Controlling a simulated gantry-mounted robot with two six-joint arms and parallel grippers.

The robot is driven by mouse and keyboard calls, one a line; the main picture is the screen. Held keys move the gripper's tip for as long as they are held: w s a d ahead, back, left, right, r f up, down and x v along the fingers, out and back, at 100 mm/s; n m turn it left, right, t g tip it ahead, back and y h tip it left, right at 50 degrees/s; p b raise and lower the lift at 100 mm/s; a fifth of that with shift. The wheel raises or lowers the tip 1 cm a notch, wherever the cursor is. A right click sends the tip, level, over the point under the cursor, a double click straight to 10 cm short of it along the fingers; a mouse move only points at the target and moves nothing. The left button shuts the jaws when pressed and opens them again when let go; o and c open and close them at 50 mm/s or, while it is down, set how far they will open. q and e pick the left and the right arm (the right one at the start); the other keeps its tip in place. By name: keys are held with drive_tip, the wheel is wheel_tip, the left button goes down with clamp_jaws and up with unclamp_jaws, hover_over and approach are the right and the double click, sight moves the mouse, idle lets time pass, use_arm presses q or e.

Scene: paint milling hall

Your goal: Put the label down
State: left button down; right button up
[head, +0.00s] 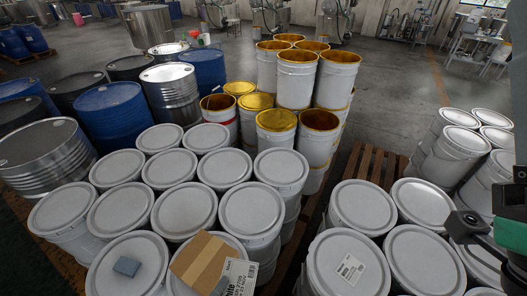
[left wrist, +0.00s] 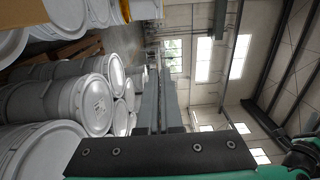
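A white label (head: 238,276) with black print lies over the edge of a brown carton (head: 203,262) that rests on white pail lids. Another printed label (head: 350,268) lies on a white pail lid right of the middle; it also shows in the left wrist view (left wrist: 99,106). My left gripper (left wrist: 160,88) shows in the left wrist view as two long grey fingers close together, with no label visible between them. Dark and green parts of an arm of mine reach in at the right edge of the head view. My right gripper's fingers cannot be made out.
Lidded white pails (head: 251,209) crowd the front on both sides of a narrow gap. Open yellow-rimmed pails (head: 297,80) are stacked behind. Blue drums (head: 112,112) and steel drums stand at left. Open floor lies beyond.

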use_arm(q)
drive_tip(key=s+a+r+n+t+y+p, duration=0.1)
drive_tip(key=s+a+r+n+y+p, duration=0.1)
drive_tip(key=a+r+p, duration=0.8)
wheel_tip(320, 180, up, 3)
drive_tip(key=shift+s+a+f+t+y+p, duration=0.1)
drive_tip(key=shift+s+a+t+y+p, duration=0.15)
drive_tip(key=shift+s+y+p, duration=0.65)
